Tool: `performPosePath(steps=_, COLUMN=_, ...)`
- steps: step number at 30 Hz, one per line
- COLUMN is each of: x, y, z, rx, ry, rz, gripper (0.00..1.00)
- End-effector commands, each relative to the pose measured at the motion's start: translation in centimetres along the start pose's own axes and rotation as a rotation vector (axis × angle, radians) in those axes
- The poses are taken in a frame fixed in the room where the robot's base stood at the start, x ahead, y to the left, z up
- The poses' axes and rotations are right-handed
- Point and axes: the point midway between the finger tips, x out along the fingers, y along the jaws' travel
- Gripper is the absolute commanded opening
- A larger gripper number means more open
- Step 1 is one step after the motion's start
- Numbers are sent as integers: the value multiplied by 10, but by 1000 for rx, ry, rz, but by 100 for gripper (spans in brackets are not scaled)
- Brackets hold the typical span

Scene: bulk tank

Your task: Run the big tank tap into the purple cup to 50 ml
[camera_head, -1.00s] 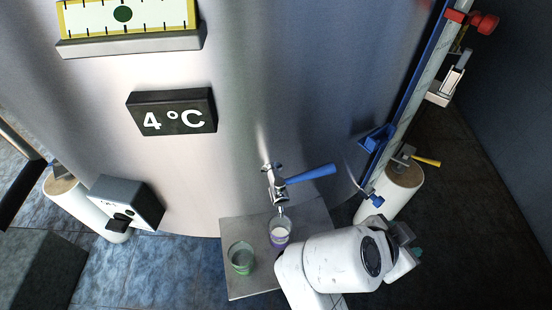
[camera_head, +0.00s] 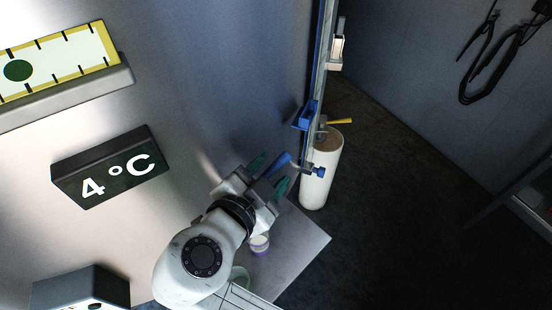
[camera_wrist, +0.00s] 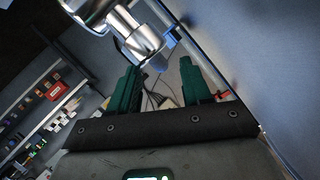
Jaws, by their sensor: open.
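My gripper (camera_head: 270,174) is open, its two green fingers on either side of the tap's blue lever (camera_head: 281,162) in the head view. Contact with the lever cannot be made out. In the wrist view my open fingers (camera_wrist: 158,68) have the shiny metal tap (camera_wrist: 142,38) just beyond and above them. The purple cup (camera_head: 261,250) stands on the grey stand below my gripper, partly hidden by it. It looks pale above its purple base; its level cannot be read. The tap's spout is hidden in the head view.
A greenish clear cup (camera_head: 241,273) stands beside the purple one, partly behind my arm. The grey stand (camera_head: 302,240) is bare on its right. A white cylinder (camera_head: 322,175) with a yellow-handled valve stands near the gauge rail (camera_head: 322,60). The tank's sign (camera_head: 112,170) reads 4 °C.

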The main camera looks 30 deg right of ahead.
Motion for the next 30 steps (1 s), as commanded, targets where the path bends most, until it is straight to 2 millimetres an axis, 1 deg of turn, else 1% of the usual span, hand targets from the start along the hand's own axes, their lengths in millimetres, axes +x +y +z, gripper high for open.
performPosePath(steps=1, x=9, y=0, z=-2, rx=-2, ry=3, rz=5, gripper=48)
performPosePath(steps=3, x=19, y=0, z=-1, rx=-1, ry=1, rz=4, gripper=48)
performPosePath(steps=6, x=30, y=0, z=-1, rx=-1, ry=1, rz=3, gripper=48)
performPosePath(steps=9, x=37, y=0, z=0, rx=-2, ry=0, rz=2, gripper=48)
performPosePath(steps=13, x=41, y=0, z=0, rx=-1, ry=-1, rz=1, gripper=48)
performPosePath(steps=20, x=41, y=1, z=0, rx=-1, ry=-1, rz=1, gripper=47)
performPosePath(steps=30, x=41, y=0, z=0, rx=-1, ry=-1, rz=1, gripper=15)
